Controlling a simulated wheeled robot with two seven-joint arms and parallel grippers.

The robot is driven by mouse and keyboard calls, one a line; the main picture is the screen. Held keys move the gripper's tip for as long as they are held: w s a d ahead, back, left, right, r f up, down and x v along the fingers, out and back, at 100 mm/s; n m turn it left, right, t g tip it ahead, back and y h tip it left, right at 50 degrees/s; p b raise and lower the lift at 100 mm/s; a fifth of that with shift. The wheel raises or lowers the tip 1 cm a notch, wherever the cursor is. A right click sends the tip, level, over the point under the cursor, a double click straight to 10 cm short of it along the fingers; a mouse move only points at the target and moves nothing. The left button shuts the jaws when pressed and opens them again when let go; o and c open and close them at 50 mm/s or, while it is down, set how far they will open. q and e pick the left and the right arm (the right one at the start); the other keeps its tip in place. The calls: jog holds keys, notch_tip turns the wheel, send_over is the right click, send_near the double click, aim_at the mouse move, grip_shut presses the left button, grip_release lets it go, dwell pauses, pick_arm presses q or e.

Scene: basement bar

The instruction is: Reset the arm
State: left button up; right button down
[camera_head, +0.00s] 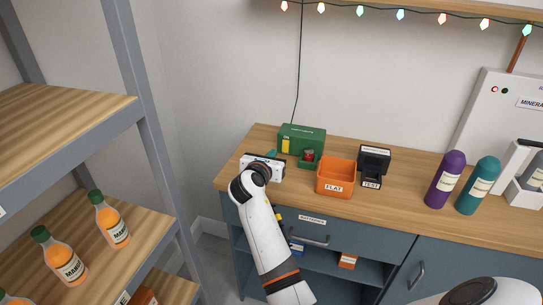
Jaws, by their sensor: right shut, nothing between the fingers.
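My right arm (265,235) reaches up from the bottom middle to the left end of the wooden counter (410,205). Its right gripper (264,166) is at the counter's left end, in front of the green box (303,137) and left of the orange bin (336,177). The gripper is shut and holds nothing; its fingertips are mostly hidden behind the dark wrist. My left gripper is not in view.
A black bin (374,160) stands beside the orange one. A purple bottle (445,180) and a teal bottle (478,186) stand further right, near a white panel (493,110). Shelves (65,120) with orange bottles (112,222) fill the left. A drawer handle (302,238) sticks out below.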

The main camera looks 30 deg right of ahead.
dwell(0.3)
jog(key=s+f+m+y, duration=0.1)
jog(key=s+f+m, duration=0.1)
jog(key=s+f, duration=0.1)
jog(key=s+a+f+m+g+y, duration=0.1)
jog(key=s+f+m, duration=0.2)
jog(key=s, duration=0.1)
jog(key=s+f+m, duration=0.3)
jog(key=shift+s+a+f+g+y, duration=0.15)
jog(key=shift+a+f+g+y, duration=0.05)
jog(key=shift+a+g+y, duration=0.2)
jog(key=s+a+f+m+g+y, duration=0.25)
jog(key=s+a+m, duration=0.25)
jog(key=s, duration=0.4)
jog(key=s+a+f+m+g+y, duration=0.1)
jog(key=s+a+f+m+y, duration=0.35)
jog(key=s, duration=0.45)
jog(key=s+a+f+m+g+y, duration=0.1)
jog(key=s+a+m+g+y, duration=0.1)
jog(key=s+a+m, duration=0.6)
jog(key=s+d+f+n, duration=0.1)
jog(key=s+d+f, duration=0.1)
jog(key=f, duration=1.1)
jog(key=s+d+f+n, duration=0.1)
jog(key=f, duration=1.2)
jog(key=s+d+f+g, duration=0.2)
jog(key=s+d+f, duration=0.1)
jog(key=s+f, duration=1.2)
jog(key=shift+s, duration=0.5)
